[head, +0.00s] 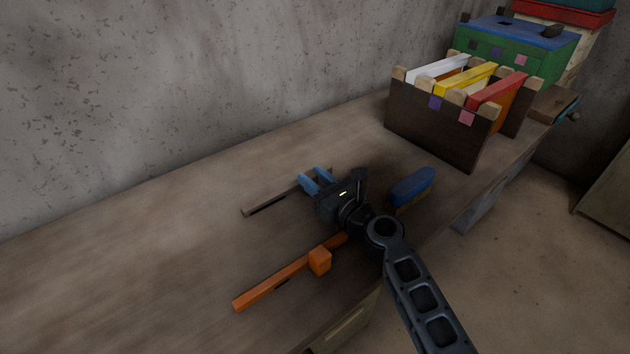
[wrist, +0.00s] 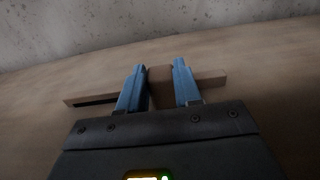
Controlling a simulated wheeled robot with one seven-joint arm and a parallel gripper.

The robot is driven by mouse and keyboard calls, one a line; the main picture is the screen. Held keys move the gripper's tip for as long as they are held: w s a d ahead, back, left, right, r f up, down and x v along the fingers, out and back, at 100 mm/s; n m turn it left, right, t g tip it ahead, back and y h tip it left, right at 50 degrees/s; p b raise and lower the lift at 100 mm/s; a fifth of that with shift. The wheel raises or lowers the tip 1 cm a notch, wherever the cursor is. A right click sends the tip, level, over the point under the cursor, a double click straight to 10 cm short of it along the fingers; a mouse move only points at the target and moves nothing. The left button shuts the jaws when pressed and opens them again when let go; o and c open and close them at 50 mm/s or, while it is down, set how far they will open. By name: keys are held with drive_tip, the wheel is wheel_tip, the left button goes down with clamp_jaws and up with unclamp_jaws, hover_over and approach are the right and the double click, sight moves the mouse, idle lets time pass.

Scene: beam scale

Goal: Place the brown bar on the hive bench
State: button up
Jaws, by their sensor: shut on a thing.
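The brown bar (head: 268,196) is a thin bar that lies along the bench top, left of and partly behind my gripper in the head view. In the wrist view the brown bar (wrist: 212,79) runs across the picture, with a block at its middle between the blue fingers. My gripper (head: 316,176) is shut on that block; its fingers (wrist: 160,84) stand on both sides of it. The bar is at or very near the surface of the hive bench (head: 130,235); I cannot tell whether it touches. Its right part is hidden by my gripper in the head view.
An orange bar (head: 275,285) with a block lies in front of my gripper. A blue object (head: 411,186) lies to its right. A dark crate (head: 430,128) of coloured frames and a green box (head: 515,55) stand at the back right. The bench's left is clear.

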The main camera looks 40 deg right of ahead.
drive_tip(key=shift+f, duration=0.1)
drive_tip(key=shift+f, duration=0.1)
drive_tip(key=o, duration=1.1)
drive_tip(key=shift+c, duration=0.2)
drive_tip(key=shift+r, duration=0.2)
drive_tip(key=s, duration=1.2)
